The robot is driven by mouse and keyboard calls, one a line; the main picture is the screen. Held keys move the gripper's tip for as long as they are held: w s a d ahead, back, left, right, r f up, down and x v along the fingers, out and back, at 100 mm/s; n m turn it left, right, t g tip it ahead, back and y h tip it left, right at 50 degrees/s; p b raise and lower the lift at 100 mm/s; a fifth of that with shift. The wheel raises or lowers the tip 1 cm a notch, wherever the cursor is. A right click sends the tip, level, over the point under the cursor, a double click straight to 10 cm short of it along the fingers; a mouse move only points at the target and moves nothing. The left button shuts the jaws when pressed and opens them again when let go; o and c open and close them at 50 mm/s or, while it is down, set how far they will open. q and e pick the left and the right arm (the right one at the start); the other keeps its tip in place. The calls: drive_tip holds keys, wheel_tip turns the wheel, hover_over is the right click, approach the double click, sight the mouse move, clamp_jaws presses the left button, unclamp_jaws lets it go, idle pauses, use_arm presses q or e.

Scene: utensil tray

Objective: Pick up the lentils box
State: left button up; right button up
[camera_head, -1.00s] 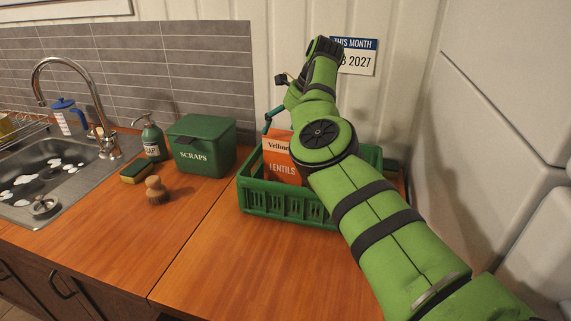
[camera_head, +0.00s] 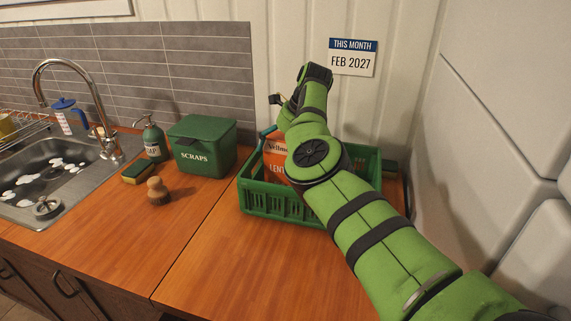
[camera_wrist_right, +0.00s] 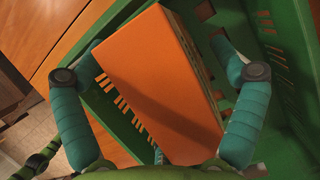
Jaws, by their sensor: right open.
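The lentils box (camera_head: 276,158) is orange with a white top band and stands in the green basket (camera_head: 283,206). My right arm hides much of it in the head view. The box also fills the middle of the right wrist view (camera_wrist_right: 158,85). My right gripper (camera_wrist_right: 158,48) is open, with one teal finger on each side of the box. Whether the fingers touch it I cannot tell. In the head view only part of a teal finger of the right gripper (camera_head: 266,133) shows, at the box's left. My left gripper is not in view.
The basket's slatted walls stand close around the box. A green scraps bin (camera_head: 203,146), soap bottle (camera_head: 153,140), sponge (camera_head: 138,172) and wooden brush (camera_head: 157,191) stand left of it. A sink (camera_head: 45,175) is farther left. The counter in front (camera_head: 240,265) is clear.

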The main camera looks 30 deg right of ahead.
drive_tip(key=shift+f, duration=0.1)
idle(0.3)
drive_tip(key=c, duration=1.8)
